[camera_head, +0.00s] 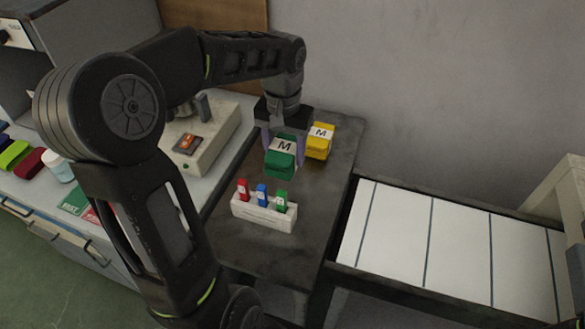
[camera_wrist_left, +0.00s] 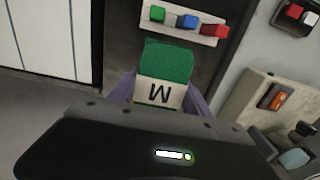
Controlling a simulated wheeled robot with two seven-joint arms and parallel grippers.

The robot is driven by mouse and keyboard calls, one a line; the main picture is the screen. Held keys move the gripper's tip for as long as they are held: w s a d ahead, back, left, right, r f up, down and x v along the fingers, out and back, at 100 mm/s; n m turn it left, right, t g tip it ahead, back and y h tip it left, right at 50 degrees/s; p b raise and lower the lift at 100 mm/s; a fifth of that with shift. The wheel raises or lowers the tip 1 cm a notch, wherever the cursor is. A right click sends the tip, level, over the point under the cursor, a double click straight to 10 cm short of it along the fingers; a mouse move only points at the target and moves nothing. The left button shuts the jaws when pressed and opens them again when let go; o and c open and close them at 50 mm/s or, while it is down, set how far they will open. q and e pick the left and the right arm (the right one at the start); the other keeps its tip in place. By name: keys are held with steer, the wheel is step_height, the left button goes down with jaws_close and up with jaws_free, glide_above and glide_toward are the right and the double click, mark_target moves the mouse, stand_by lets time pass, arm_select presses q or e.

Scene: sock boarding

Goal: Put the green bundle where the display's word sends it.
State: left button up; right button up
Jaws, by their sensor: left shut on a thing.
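The green bundle (camera_head: 280,164) has a pale band marked M. My left gripper (camera_head: 283,140) is shut on it, with a finger on each side, over the dark table. The bundle also shows in the left wrist view (camera_wrist_left: 166,62), between the purple fingers. I cannot tell whether it touches the table. The display (camera_head: 187,143) is a small orange-lit screen on a beige machine at the left; its word is too small to read. It also shows in the left wrist view (camera_wrist_left: 277,97). My right gripper is not in view.
A yellow bundle marked M (camera_head: 320,141) stands just right of the green one. A white rack (camera_head: 262,213) with red, blue and green pieces stands in front. A white surface (camera_head: 400,235) divided by dark lines lies at the right, empty. Coloured bundles (camera_head: 28,162) lie far left.

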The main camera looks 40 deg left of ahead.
arm_select(q)
steer(key=shift+w+a+f, duration=0.25)
steer(key=shift+w+f, duration=0.05)
steer(key=shift+f, duration=0.2)
steer(key=shift+d, duration=0.1)
steer(key=shift+f, duration=3.1)
steer(key=shift+f, duration=1.85)
steer(key=shift+f, duration=0.1)
